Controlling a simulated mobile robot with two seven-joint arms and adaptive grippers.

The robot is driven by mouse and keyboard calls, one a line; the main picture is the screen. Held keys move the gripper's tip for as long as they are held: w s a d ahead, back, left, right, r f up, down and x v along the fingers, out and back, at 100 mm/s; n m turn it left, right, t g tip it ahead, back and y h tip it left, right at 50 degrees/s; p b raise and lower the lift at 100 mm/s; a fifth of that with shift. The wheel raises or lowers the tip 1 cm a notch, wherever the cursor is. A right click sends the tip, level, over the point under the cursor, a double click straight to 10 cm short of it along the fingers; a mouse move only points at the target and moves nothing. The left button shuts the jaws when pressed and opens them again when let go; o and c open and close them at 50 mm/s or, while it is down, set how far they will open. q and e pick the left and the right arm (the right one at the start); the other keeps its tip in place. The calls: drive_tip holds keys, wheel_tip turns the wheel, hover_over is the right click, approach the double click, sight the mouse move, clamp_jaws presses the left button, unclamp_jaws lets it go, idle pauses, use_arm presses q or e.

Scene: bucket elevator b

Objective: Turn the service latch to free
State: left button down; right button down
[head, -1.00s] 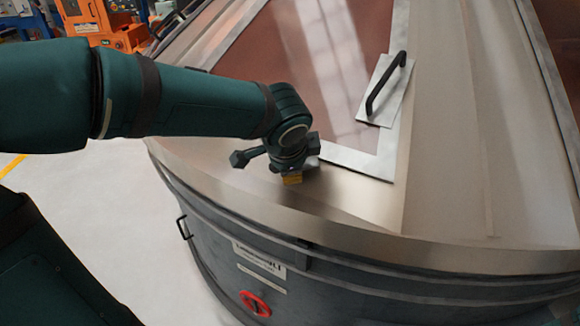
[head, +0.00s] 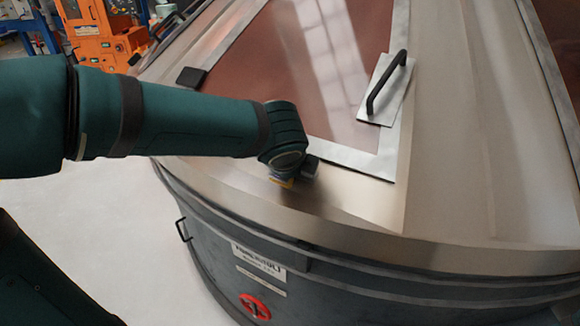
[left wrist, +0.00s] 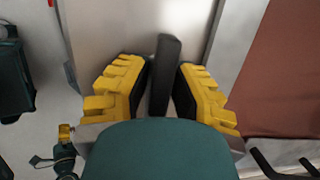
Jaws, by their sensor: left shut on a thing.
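The service latch shows in the left wrist view as a dark, narrow bar (left wrist: 163,75) standing between my left gripper's yellow fingers (left wrist: 160,88). The black finger pads are close on both sides of it, and the gripper is shut on it. In the head view my left gripper (head: 284,181) is low over the bare metal rim of the cover, and my wrist hides most of the latch. My right gripper (left wrist: 66,134) appears small at the lower left of the left wrist view; its jaws are too small to read.
A red-brown panel (head: 310,60) in a pale frame lies beside my left gripper. A black handle (head: 386,84) rises from the cover on the right. A black block (head: 191,77) sits at the frame's corner. A red round knob (head: 256,306) is on the drum's side below.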

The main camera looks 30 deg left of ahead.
use_arm(q)
drive_tip(key=shift+f, duration=0.1)
idle(0.3)
drive_tip(key=c, duration=0.9)
unclamp_jaws()
drive_tip(key=shift+c, duration=0.2)
drive_tip(key=shift+s+d+r, duration=0.1)
drive_tip(key=shift+s+r, duration=0.1)
drive_tip(key=shift+r, duration=0.2)
drive_tip(key=v, duration=1.1)
drive_tip(key=shift+s, duration=0.1)
